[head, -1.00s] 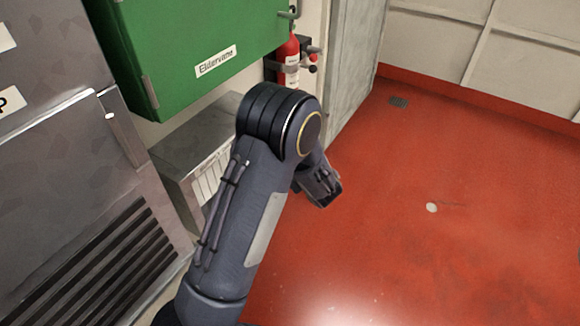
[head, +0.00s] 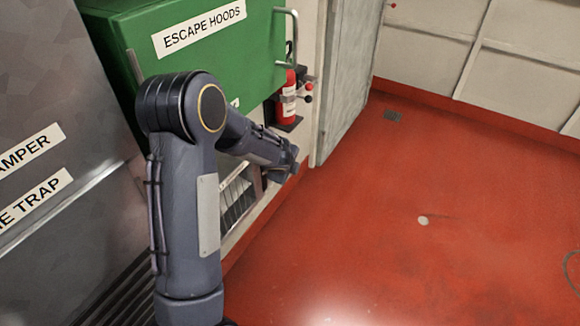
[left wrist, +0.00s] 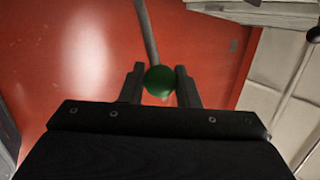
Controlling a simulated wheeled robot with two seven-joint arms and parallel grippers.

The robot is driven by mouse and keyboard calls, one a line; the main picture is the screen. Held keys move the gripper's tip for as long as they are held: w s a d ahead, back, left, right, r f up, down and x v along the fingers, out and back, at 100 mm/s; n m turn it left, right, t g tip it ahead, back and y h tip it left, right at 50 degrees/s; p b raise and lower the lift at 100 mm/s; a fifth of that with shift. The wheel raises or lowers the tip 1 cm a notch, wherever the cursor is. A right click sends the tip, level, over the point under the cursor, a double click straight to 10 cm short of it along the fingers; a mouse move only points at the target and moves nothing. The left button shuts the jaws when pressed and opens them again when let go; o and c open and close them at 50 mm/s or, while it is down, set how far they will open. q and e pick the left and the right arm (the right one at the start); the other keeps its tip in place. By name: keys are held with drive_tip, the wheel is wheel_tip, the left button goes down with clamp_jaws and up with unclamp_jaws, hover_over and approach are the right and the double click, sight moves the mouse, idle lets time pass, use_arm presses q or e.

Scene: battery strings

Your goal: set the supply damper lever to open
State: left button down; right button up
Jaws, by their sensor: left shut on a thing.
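A lever with a green ball knob (left wrist: 160,81) and a grey rod (left wrist: 147,30) shows in the left wrist view. The knob sits between the two fingers of my left gripper (left wrist: 161,85), which is shut on it. In the head view my left gripper (head: 288,166) is beside the wall below the fire extinguisher; its fingertips and the green knob cannot be made out there. No label on this lever is readable. A label ending in "AMPER" (head: 30,148) is on the grey cabinet at left. My right gripper is not in view.
A green "ESCAPE HOODS" cabinet (head: 205,55) hangs behind my left arm. A red fire extinguisher (head: 287,100) stands near small red and black knobs (head: 308,92). Another rod with a black knob (left wrist: 314,35) is at the wrist view's right edge. The red floor (head: 400,240) is largely clear.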

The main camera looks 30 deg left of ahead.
use_arm(q)
drive_tip(key=shift+w+a+r+p, duration=0.2)
drive_tip(key=shift+a+r+p, duration=0.25)
drive_tip(key=shift+a+r, duration=0.35)
drive_tip(key=shift+r, duration=0.1)
drive_tip(key=c, duration=1.1)
unclamp_jaws()
drive_tip(key=shift+c, duration=0.2)
drive_tip(key=shift+d, duration=0.1)
drive_tip(key=shift+s, duration=0.1)
drive_tip(key=p+v, duration=0.2)
drive_tip(key=v, duration=0.5)
drive_tip(key=shift+s+r, duration=0.2)
drive_tip(key=shift+d+f, duration=0.1)
drive_tip(key=shift+d, duration=0.1)
